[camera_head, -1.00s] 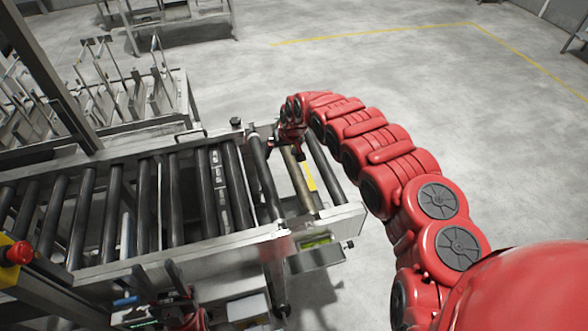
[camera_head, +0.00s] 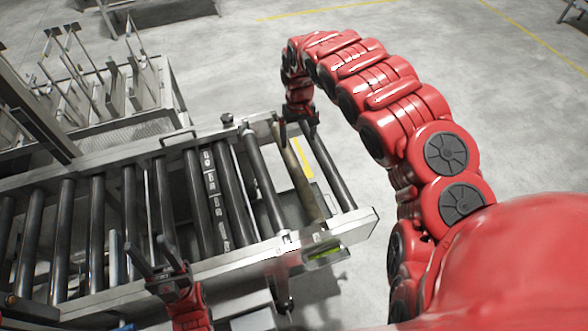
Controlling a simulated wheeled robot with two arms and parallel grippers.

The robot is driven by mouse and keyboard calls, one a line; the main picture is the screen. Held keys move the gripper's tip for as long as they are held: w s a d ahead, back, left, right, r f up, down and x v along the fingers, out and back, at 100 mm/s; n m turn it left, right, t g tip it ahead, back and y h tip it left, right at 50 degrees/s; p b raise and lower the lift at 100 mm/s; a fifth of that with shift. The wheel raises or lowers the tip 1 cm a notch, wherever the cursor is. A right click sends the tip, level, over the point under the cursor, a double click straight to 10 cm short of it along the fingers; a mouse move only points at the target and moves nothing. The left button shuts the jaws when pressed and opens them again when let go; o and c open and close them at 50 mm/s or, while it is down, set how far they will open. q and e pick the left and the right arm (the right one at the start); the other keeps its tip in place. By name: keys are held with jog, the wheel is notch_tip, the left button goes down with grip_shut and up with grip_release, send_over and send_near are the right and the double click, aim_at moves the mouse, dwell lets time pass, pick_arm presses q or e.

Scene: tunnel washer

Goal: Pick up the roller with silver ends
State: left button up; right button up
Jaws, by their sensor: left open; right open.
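The roller with silver ends (camera_head: 264,185) appears to be the dark one in the right part of the conveyor, with a pale near end; its far end is hard to make out. My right gripper (camera_head: 298,127) is open, fingers down, at the conveyor's far rail, to the right of that roller's far end and close to the far end of a brownish roller (camera_head: 300,180). My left gripper (camera_head: 147,246) is open and empty, fingers up, at the near rail, left of the roller. Neither gripper visibly holds anything.
Several dark rollers (camera_head: 65,230) fill the conveyor to the left. Another dark roller (camera_head: 332,165) lies at its right end, beside a yellow strip (camera_head: 303,158). A metal rack (camera_head: 105,85) stands behind the far rail.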

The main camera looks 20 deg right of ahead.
aim_at(296, 166)
notch_tip(296, 166, down, 11)
jog(key=b, duration=0.6)
jog(key=shift+a+f+b, duration=0.15)
jog(key=shift+f+b, duration=0.35)
jog(key=shift+b, duration=0.05)
jog(key=f+b, duration=0.3)
jog(key=f, duration=0.1)
jog(key=shift+a+f, duration=0.1)
jog(key=shift+a, duration=0.2)
jog(key=shift+r, duration=0.2)
jog(key=shift+c, duration=1.1)
grip_shut()
